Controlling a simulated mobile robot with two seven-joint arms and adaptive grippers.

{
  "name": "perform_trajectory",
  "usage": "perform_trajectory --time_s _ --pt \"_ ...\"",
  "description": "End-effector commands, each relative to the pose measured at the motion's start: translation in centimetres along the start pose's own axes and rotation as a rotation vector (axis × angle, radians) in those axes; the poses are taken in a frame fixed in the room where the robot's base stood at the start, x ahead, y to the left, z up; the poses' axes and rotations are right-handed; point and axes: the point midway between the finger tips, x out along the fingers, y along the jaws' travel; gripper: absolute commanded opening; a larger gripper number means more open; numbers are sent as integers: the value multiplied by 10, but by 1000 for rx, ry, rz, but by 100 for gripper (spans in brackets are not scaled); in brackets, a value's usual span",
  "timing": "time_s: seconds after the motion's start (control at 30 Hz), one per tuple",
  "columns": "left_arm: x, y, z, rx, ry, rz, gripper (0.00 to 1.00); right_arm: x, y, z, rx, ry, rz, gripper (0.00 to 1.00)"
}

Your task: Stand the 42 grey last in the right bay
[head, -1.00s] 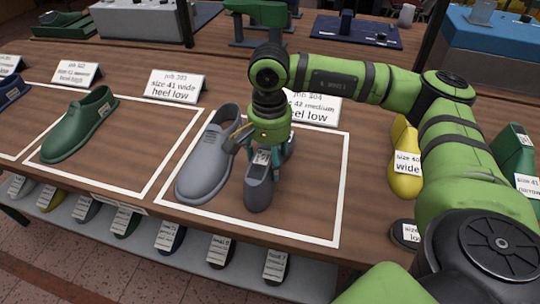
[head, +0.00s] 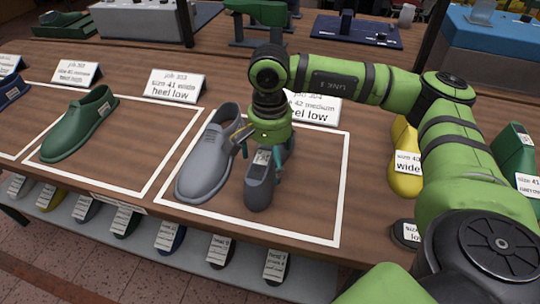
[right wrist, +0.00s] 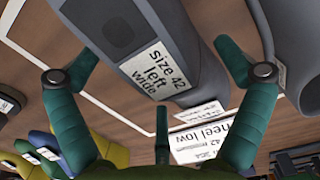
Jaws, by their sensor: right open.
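The grey last (head: 259,190) stands upright on the table inside the right bay (head: 338,205), a white outlined rectangle. It is to the right of a grey shoe (head: 205,160) in the same bay. In the right wrist view the last (right wrist: 185,50) carries a label reading size 42 left wide. My right gripper (head: 261,160) is open over the back end of the last, its fingers spread on either side; it also shows in the right wrist view (right wrist: 160,75). Whether a finger touches the last is unclear. My left gripper is not in view.
A card (head: 314,108) reading 42 medium, heel low stands behind the bay. A green shoe (head: 80,125) is in the bay to the left. A yellow last (head: 402,150) and a green last (head: 514,155) stand to the right. Several labelled lasts line the shelf below.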

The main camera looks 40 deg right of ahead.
Motion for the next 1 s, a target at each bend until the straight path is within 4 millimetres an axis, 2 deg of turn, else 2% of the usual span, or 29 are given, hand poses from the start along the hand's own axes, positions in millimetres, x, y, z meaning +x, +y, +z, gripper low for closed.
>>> perform_trajectory --time_s 0.17,0.5,0.6,0.8,1.0 --pt "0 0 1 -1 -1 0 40 -17 -1 0 0 2 -5 100" --pt "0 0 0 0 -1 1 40 -88 -1 0 0 4 -7 100" --pt "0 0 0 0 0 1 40 -104 -1 0 0 3 -8 100" --pt "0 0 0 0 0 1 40 -120 0 0 0 3 -5 100" --pt "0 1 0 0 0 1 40 -122 0 0 0 2 -5 100"
